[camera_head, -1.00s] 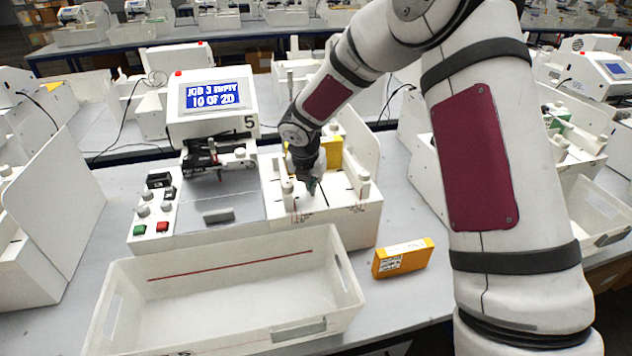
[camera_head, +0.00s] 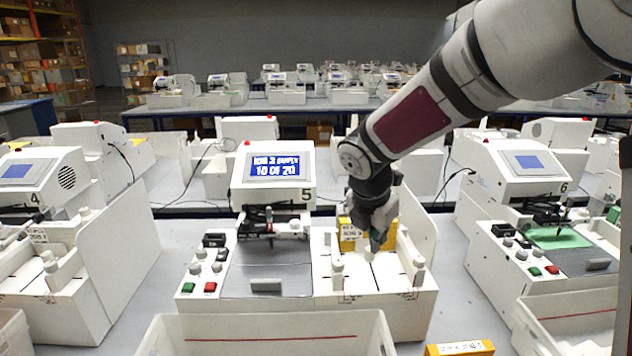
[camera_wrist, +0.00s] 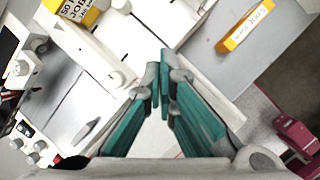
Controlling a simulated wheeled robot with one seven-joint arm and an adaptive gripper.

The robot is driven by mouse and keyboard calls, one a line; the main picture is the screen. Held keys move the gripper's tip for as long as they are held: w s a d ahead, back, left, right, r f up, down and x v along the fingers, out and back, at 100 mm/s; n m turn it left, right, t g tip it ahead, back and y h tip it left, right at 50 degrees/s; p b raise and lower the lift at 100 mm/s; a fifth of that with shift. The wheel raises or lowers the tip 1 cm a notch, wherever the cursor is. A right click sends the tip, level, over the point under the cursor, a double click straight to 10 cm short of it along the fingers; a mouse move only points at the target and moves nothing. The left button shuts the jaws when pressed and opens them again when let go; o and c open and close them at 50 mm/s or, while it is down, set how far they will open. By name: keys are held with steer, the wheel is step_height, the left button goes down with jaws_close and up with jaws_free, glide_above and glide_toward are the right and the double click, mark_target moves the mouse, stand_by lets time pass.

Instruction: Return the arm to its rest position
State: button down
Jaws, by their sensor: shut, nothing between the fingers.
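My gripper (camera_head: 377,238) hangs at the end of my bent arm, over the white feeder bay on the right side of plotter 5 (camera_head: 275,178). In the wrist view its teal-lined fingers (camera_wrist: 160,88) are closed together with nothing between them. The plotter's screen reads "JOB 3 EMPTY 10 OF 20". A yellow box (camera_head: 350,236) stands at the back of the bay, partly behind my gripper; it also shows at the top of the wrist view (camera_wrist: 78,10).
A white bin (camera_head: 265,322) stands in front of the plotter. An orange-yellow box (camera_head: 460,348) lies to its right; the wrist view shows it too (camera_wrist: 246,26). Plotter 4 (camera_head: 30,172) is on the left and plotter 6 (camera_head: 520,170), with a green sheet, on the right.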

steer(key=s+d+r+m+y, duration=0.1)
steer(key=s+r+m, duration=0.2)
steer(key=s+m, duration=0.5)
steer(key=s+d+r+m+t, duration=0.1)
steer(key=s+r+m, duration=0.3)
steer(key=s+m, duration=0.5)
steer(key=s+d+r+m+y, duration=0.1)
steer(key=s+r+m, duration=0.2)
steer(key=s+m, duration=0.6)
steer(key=s, duration=0.2)
steer(key=shift+s+d+r+t+y, duration=0.3)
steer(key=shift+d, duration=0.05)
